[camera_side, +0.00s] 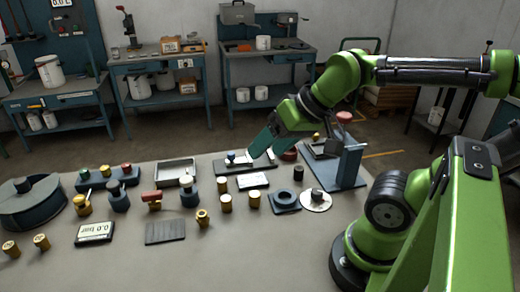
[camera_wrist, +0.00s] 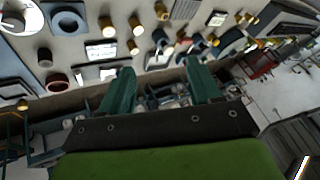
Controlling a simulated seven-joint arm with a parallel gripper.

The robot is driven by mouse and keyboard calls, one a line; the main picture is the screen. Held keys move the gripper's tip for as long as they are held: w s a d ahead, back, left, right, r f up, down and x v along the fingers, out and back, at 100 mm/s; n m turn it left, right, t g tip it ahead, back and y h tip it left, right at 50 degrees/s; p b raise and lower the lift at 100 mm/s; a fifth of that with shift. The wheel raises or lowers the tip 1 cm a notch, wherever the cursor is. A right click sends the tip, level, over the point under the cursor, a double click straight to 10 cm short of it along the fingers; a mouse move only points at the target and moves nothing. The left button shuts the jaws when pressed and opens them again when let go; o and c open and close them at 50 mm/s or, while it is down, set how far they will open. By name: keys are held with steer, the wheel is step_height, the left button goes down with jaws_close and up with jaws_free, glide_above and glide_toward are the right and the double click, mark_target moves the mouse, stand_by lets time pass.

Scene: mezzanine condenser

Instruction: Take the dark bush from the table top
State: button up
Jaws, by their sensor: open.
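The dark bush (camera_side: 298,173) is a small black cylinder standing upright on the grey table top (camera_side: 330,235), behind a blue square flange (camera_side: 285,199). In the wrist view the bush (camera_wrist: 45,57) shows at the left, between the flange (camera_wrist: 68,20) and a reddish ring (camera_wrist: 57,83). My gripper (camera_side: 259,152) has teal fingers and is up and to the left of the bush in the side view, apart from it. In the wrist view the fingers of my gripper (camera_wrist: 161,76) are spread wide with nothing held between them.
A white disc with a dark knob (camera_side: 316,200) lies close in front of the bush. A blue stand (camera_side: 350,165) rises to its right, and the reddish ring (camera_side: 290,154) lies behind it. Brass pieces (camera_side: 254,199) stand to the left.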

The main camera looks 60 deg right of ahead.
steer(key=w+d+f+m+g+h, duration=0.1)
steer(key=w+d+f+g, duration=0.1)
steer(key=d, duration=0.4)
steer(key=w+d+f+m+g+h, duration=0.1)
steer(key=w+d+f+g, duration=0.1)
steer(key=d, duration=0.5)
steer(key=n+g, duration=0.3)
glide_above(299, 168)
step_height(299, 168, down, 3)
steer(key=f, duration=1.1)
steer(key=shift+s+d, duration=0.1)
steer(key=shift+s, duration=0.2)
steer(key=shift+w+a+f, duration=0.1)
steer(key=shift+f, duration=1.3)
steer(key=shift+w+a+f, duration=0.1)
steer(key=shift+f, duration=1.25)
